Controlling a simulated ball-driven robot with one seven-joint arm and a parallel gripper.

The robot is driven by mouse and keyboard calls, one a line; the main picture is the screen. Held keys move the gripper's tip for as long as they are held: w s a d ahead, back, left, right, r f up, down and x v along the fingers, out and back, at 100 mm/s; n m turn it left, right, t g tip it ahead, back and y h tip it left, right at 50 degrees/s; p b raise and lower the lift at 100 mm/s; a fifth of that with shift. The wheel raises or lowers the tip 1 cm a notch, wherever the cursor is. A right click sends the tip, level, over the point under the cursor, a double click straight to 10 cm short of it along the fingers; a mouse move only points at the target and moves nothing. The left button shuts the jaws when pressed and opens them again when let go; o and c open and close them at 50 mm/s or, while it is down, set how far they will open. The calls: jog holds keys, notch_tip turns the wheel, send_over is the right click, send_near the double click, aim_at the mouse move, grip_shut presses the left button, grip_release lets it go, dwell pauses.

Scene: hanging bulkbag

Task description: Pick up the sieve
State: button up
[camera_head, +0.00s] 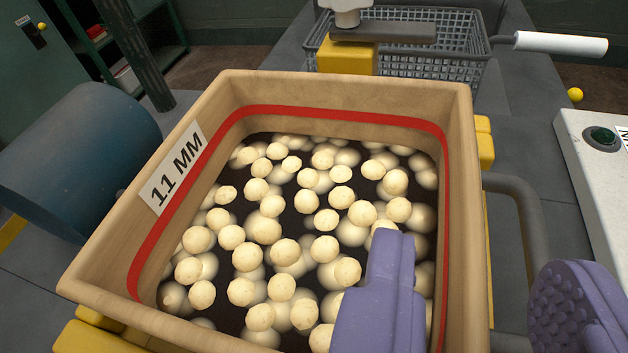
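The sieve (345,92) is a square tan box with a red stripe inside and an "11 MM" label (176,166) on its left wall. Many pale round balls (267,230) lie on its dark bottom. A grey bent handle (528,205) stands out at its right side. My gripper (478,268) is open, with two purple fingers. The left finger overlaps the inside of the box near the right wall. The right finger is outside, right of the handle. The right wall and the handle's lower part lie between them. I see no clear contact.
A grey wire basket (455,60) with a white-gripped handle (560,43) is behind the sieve. Yellow blocks (347,58) surround the sieve. A blue-grey cylinder (85,150) is at left. A white control box (590,170) with a green button is at right.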

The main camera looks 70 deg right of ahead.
aim_at(473, 228)
jog(key=x, duration=0.1)
jog(key=b+x, duration=0.1)
jog(key=x, duration=0.1)
jog(key=b+x, duration=0.1)
jog(key=x, duration=0.1)
jog(key=shift+s+a+f, duration=0.1)
jog(key=shift+s+f, duration=0.1)
jog(key=shift+f, duration=0.05)
jog(key=shift+r, duration=0.1)
grip_shut()
